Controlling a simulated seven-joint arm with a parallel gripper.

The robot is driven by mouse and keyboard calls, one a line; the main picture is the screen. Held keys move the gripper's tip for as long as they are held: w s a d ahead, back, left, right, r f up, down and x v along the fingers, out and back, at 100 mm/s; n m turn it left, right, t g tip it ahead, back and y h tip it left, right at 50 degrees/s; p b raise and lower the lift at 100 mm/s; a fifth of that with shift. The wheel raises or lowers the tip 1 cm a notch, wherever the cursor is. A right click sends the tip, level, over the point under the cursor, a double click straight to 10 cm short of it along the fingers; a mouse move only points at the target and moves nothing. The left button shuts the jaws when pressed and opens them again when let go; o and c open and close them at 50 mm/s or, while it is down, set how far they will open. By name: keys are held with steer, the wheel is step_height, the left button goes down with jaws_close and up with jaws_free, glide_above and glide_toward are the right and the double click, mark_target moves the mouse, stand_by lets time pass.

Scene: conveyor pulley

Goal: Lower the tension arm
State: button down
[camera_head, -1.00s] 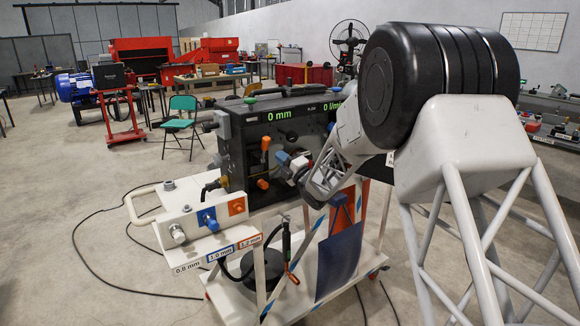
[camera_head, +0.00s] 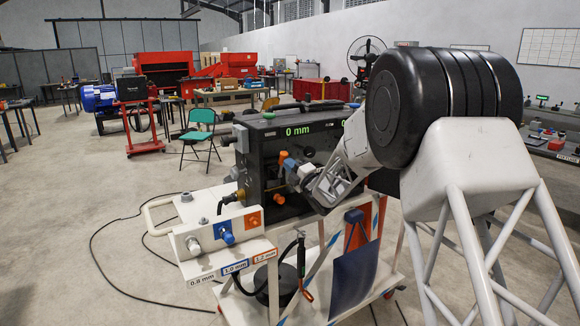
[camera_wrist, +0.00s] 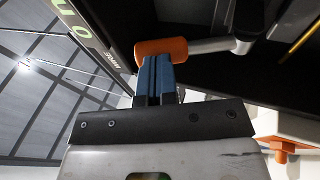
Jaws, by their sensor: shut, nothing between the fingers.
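The tension arm shows in the wrist view as a grey lever (camera_wrist: 222,45) with an orange grip (camera_wrist: 150,50) at its left end. In the head view the orange grip (camera_head: 283,156) stands out from the front of the dark wire feeder box (camera_head: 262,150). My gripper (camera_wrist: 157,58) is shut and empty. Its blue fingertips reach the orange grip in the wrist view and partly overlap it; whether they touch it I cannot tell. In the head view my gripper (camera_head: 291,164) is just right of the grip. My wrist hides the rest of the lever.
A white cart (camera_head: 200,280) carries the feeder and a front panel with a blue knob (camera_head: 226,236). Another orange knob (camera_head: 279,198) sits lower on the feeder. A green chair (camera_head: 200,125) stands behind on open floor.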

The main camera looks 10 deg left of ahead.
mark_target(286, 156)
steer(key=shift+w+a+r+m+g+h, duration=0.4)
steer(key=shift+w+a+r+g+h, duration=0.35)
steer(key=shift+h, duration=0.55)
steer(key=shift+w+a+r, duration=0.3)
steer(key=shift+w+r, duration=0.05)
steer(key=shift+r, duration=0.05)
steer(key=shift+s+d, duration=0.1)
steer(key=shift+d, duration=0.05)
steer(key=r+v, duration=0.1)
steer(key=v, duration=1.2)
steer(key=shift+s+d, duration=0.25)
steer(key=shift+d, duration=0.05)
steer(key=shift+r, duration=0.15)
